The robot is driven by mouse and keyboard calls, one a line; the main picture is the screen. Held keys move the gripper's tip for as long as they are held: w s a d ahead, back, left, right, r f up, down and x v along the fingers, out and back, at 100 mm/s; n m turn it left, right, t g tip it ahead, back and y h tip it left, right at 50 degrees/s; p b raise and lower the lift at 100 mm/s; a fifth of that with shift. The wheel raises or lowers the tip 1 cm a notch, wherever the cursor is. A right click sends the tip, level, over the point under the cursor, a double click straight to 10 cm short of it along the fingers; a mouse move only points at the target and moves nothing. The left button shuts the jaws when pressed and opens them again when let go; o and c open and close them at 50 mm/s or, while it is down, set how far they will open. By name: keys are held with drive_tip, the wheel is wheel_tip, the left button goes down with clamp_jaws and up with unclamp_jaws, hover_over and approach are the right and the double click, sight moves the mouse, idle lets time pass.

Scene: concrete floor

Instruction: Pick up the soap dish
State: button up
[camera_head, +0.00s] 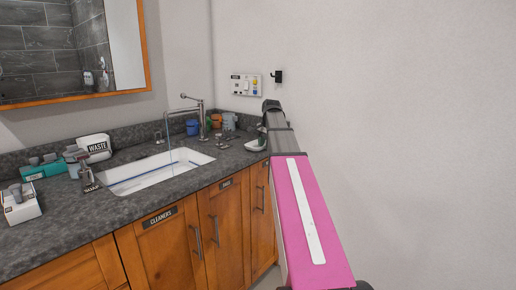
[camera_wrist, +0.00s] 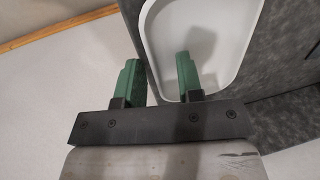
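The soap dish appears to be the white, shallow, rounded dish (camera_wrist: 226,42) in the wrist view, lying on the grey counter. It also shows in the head view (camera_head: 255,146) near the counter's right end, partly hidden by my arm. My gripper (camera_wrist: 157,62) is open, with its two green fingers apart and nothing clearly held between them. In the wrist view the left finger is outside the dish's left rim and the right finger overlaps the dish's inside. I cannot tell how high the fingers are or whether they touch the dish.
A sink (camera_head: 155,172) with a faucet (camera_head: 190,115) is set in the counter. A blue cup (camera_head: 192,127) and small items stand behind it. The wall (camera_head: 420,120) is close on the right.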

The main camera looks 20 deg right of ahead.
clamp_jaws()
drive_tip(key=shift+r, duration=0.15)
